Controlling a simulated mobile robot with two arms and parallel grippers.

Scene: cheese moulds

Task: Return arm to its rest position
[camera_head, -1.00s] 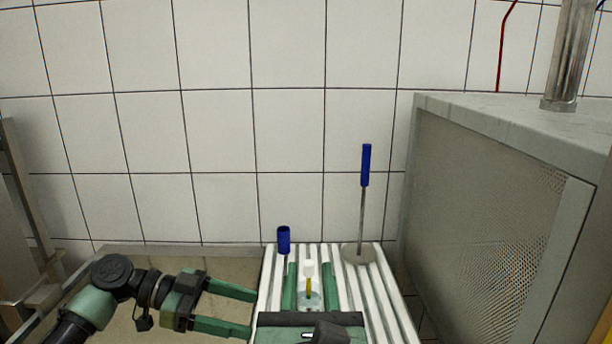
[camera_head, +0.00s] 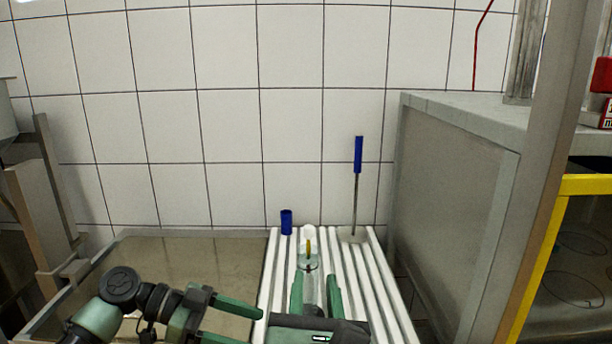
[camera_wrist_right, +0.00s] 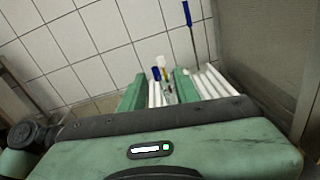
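My right gripper (camera_head: 316,292) is at the bottom middle of the head view, over the white slatted rack. Its green fingers are apart. A small clear bottle (camera_head: 309,266) with a white top and a yellow part stands just beyond the fingertips. In the right wrist view the fingers (camera_wrist_right: 158,92) are wide apart, with the bottle (camera_wrist_right: 168,90) seen small in the gap and apart from them. My left gripper (camera_head: 232,322) is at the lower left of the head view. Its fingers are apart and empty, pointing right toward the rack.
The white slatted rack (camera_head: 385,290) holds a blue cylinder (camera_head: 286,222) and a blue-handled tool (camera_head: 357,158) standing upright. A shallow basin (camera_head: 190,262) lies left. A grey cabinet (camera_head: 440,205) stands close on the right, with a yellow frame (camera_head: 590,185) beyond. A tiled wall closes the back.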

